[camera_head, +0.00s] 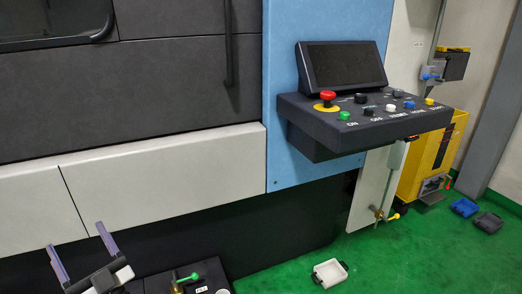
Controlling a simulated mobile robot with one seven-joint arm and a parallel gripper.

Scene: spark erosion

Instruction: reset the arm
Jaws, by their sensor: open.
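My gripper (79,247) is at the lower left of the head view, in front of the machine's dark base. Its two bluish-grey fingers stand apart and point up and to the left. Nothing is between the fingers. The rest of my arm is mostly out of the picture.
A control console (365,118) with a screen, red emergency button and coloured buttons juts from the blue panel (277,100). A white tray (330,273), a blue tray (464,207) and a black tray (488,222) lie on the green floor. A yellow cabinet (437,160) stands at right.

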